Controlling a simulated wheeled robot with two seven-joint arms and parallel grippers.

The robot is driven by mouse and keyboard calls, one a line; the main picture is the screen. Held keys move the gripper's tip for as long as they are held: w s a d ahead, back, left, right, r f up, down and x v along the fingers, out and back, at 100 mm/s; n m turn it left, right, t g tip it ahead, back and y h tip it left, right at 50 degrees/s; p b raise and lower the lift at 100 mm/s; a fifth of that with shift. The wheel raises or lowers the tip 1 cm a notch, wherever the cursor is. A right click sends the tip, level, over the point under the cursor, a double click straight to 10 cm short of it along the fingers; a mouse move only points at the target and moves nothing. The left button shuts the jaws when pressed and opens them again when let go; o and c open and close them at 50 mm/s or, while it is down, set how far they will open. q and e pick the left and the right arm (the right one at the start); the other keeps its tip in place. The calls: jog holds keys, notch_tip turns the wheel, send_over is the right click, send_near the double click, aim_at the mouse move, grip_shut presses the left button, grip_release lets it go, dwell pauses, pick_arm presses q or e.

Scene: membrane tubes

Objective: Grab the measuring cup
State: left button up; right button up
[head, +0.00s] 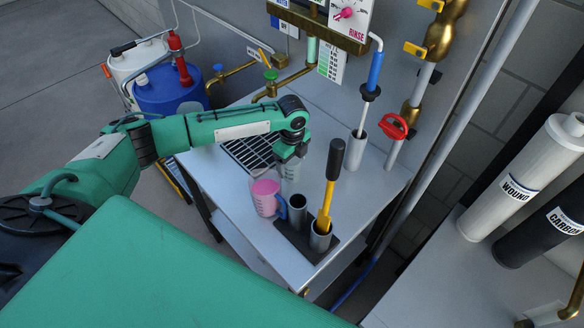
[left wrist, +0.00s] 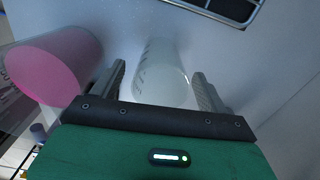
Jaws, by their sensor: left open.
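A clear, graduated measuring cup (left wrist: 163,85) stands on the light table and lies between the fingers of my left gripper (left wrist: 158,72) in the left wrist view. The fingers are open, one on each side; I cannot tell whether they touch it. In the head view the clear cup (head: 292,172) is partly hidden under my left gripper (head: 289,157). A pink-filled cup with markings (head: 265,197) stands just in front of it, with a blue handle at its right. The pink cup (left wrist: 55,65) lies left of the fingers in the wrist view. My right gripper is not in view.
A dark holder base with grey tubes (head: 300,217) stands close to the right, one tube holding a yellow tool with a black handle (head: 331,175). A black drain grate (head: 250,152) lies behind. Pipes and the wall (head: 345,90) stand further back. The table's right side is mostly clear.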

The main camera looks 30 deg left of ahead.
pick_arm(q)
jog(key=c, duration=1.1)
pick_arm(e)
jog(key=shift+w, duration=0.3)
pick_arm(q)
jog(key=shift+o, duration=0.2)
